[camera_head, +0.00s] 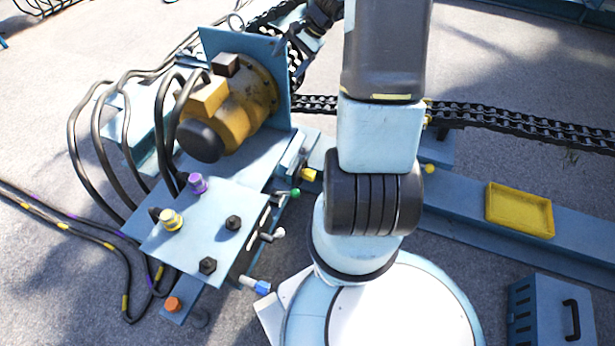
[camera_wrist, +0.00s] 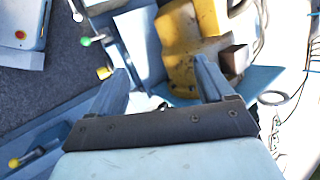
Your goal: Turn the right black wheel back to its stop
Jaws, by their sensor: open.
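Two small black wheels sit on the light blue panel (camera_head: 195,240) in the head view. The right black wheel (camera_head: 233,222) is farther back, and the other black wheel (camera_head: 207,265) is nearer the front. Neither can be made out in the wrist view. My gripper (camera_wrist: 160,68) is open in the wrist view, its two fingers apart with nothing held between them. The yellow motor (camera_wrist: 185,55) lies beyond the fingers. In the head view my arm reaches up past the panel's right side, and its far part shows near the chain; the fingertips are not clear there.
A purple knob (camera_head: 197,183) and a yellow knob (camera_head: 171,220) share the panel. Small levers, one with a green knob (camera_head: 295,192), stick out on its right. Black cables (camera_head: 95,150) loop at left. A chain (camera_head: 500,118) and a yellow tray (camera_head: 520,210) are at right.

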